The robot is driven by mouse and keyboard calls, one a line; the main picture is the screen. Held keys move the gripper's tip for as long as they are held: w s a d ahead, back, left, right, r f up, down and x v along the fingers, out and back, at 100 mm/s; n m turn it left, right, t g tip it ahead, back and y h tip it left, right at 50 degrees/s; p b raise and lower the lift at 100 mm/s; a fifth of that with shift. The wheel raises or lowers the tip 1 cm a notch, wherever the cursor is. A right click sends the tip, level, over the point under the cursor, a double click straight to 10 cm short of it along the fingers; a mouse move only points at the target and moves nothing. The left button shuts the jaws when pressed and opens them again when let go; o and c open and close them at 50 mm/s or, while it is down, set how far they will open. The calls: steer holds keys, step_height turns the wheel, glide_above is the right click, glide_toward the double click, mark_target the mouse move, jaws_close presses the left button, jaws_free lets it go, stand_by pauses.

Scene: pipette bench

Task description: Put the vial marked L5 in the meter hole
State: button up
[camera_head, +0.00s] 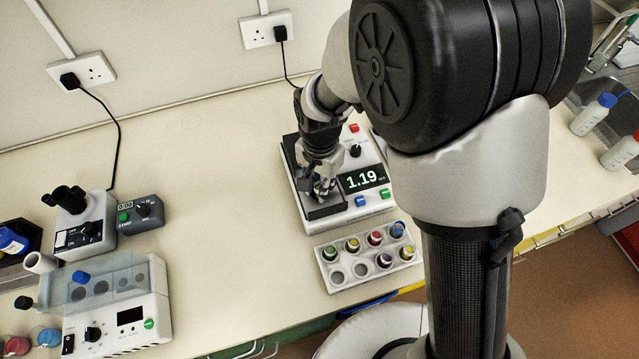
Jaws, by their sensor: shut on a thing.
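My gripper (324,190) points down over the dark block of the meter (344,206), at the meter's left side. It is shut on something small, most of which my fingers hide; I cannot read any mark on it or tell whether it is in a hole. The meter's display reads 1.19. The white vial rack (327,273) stands just in front of the meter. It holds several vials with coloured contents, and two front-left holes are empty. The vial marks are too small to read here.
A heater-like device (130,330) with a clear shield, a microscope-like unit (85,225) and a small timer box (137,213) stand at the left. Capped bottles (594,115) stand at the far right. The bench (225,215) between the left devices and the meter is clear.

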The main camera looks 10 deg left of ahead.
steer(key=shift+f, duration=0.25)
steer(key=o, duration=0.9)
steer(key=shift+c, duration=0.2)
step_height(320, 180, up, 13)
steer(key=p, duration=0.3)
steer(key=shift+f, duration=0.2)
steer(key=shift+d, duration=0.1)
